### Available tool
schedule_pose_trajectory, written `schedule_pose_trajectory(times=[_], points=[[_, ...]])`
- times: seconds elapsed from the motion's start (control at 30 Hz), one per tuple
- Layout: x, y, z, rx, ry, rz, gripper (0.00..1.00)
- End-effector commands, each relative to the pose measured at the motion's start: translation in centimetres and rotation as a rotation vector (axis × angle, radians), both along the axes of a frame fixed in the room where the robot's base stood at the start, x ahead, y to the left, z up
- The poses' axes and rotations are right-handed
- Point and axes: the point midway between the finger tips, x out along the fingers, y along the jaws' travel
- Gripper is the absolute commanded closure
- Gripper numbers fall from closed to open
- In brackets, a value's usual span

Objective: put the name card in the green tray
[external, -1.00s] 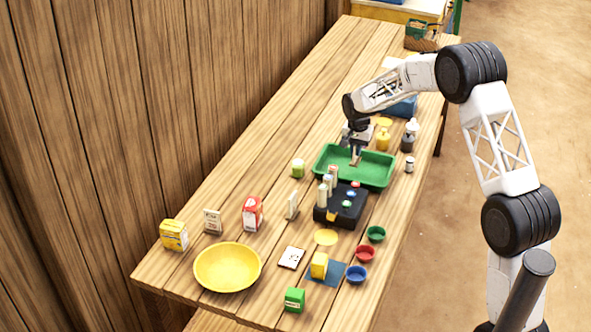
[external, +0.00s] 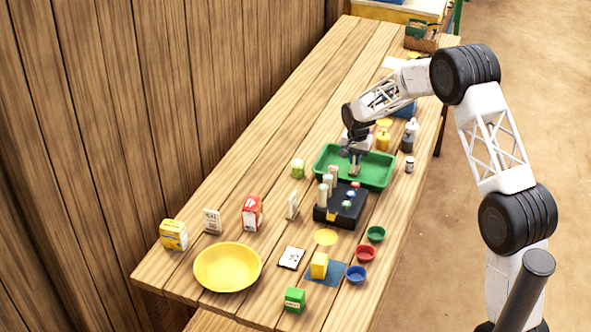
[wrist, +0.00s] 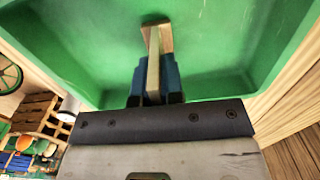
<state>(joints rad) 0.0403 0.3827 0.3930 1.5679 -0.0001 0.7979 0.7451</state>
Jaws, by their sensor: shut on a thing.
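My gripper (external: 355,155) is over the green tray (external: 326,158), pointing down. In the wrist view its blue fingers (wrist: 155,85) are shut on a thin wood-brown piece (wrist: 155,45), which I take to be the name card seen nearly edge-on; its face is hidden. The held card (external: 354,171) also shows in the external view, inside the tray's outline and low, close to its floor. I cannot tell whether it touches. The green tray (wrist: 225,35) fills the upper wrist view and holds nothing else that I see.
A black block (external: 345,217) with several upright pieces stands just in front of the tray. Bottles (external: 383,140) stand behind and right of it. A yellow bowl (external: 228,285), boxes and small cups occupy the near table.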

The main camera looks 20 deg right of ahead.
Motion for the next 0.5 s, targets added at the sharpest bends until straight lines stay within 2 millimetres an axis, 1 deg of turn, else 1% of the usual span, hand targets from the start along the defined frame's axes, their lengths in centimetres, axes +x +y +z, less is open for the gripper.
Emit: schedule_pose_trajectory(times=[0.07, 0.1, 0.23, 0.27, 0.5], points=[[-0.01, 0.00, -0.21, 0.000, 0.000, 0.000, 1.00], [-0.01, 0.00, -0.22, 0.000, 0.000, 0.000, 0.89], [-0.01, 0.01, -0.20, 0.000, 0.000, 0.000, 0.69], [-0.01, 0.01, -0.20, 0.000, 0.000, 0.000, 0.66], [0.00, 0.00, -0.19, 0.000, 0.000, 0.000, 0.66]])
